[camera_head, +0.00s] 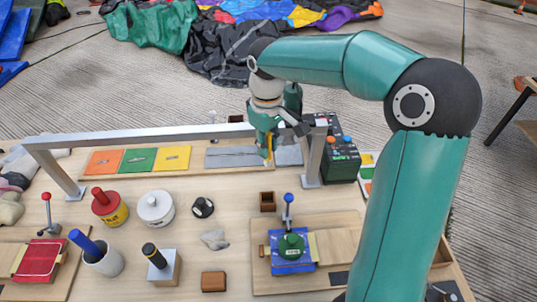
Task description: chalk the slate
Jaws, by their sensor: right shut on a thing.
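My right gripper (267,148) comes down from above at the slate's right end. It is shut on a small, thin yellowish piece (269,146), perhaps the chalk, which its fingers partly hide. I cannot tell whether the piece's tip touches the slate. My left gripper is not in view.
A metal bar (150,136) on legs spans the back of the table. Orange, green and yellow panels (139,160) lie left of the slate. A dark control box (340,158) stands right. Cans, a cup (104,262) and a blue-handled press (289,212) stand in front.

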